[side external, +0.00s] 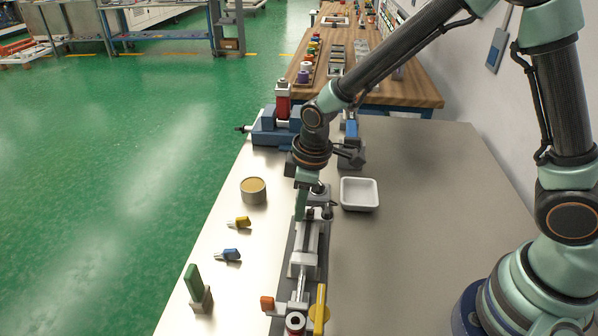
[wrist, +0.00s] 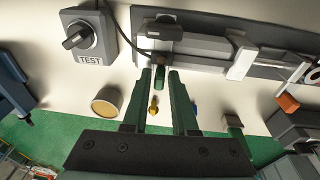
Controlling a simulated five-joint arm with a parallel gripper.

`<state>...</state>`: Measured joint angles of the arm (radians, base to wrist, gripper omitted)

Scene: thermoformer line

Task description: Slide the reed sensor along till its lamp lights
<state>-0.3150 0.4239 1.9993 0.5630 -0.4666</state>
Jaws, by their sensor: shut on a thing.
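My gripper (wrist: 160,76) has its two green fingers closed about a small green piece in the wrist view. This piece adjoins the dark reed sensor (wrist: 162,46), which sits along the grey cylinder (wrist: 215,50) with a thin dark cable at its side. I take the held piece as part of the sensor; the fingertips partly hide it. No lit lamp can be made out. In the side external view my gripper (side external: 302,207) points down at the far end of the cylinder (side external: 305,240), and the sensor is hidden or too small to tell.
A grey TEST switch box (wrist: 88,38) stands beside the cylinder. A white tray (side external: 360,194) is to the right. A round tin (side external: 253,191), a yellow piece (side external: 240,223), a blue piece (side external: 228,255) and a green-topped block (side external: 198,289) stand left. The right of the table is clear.

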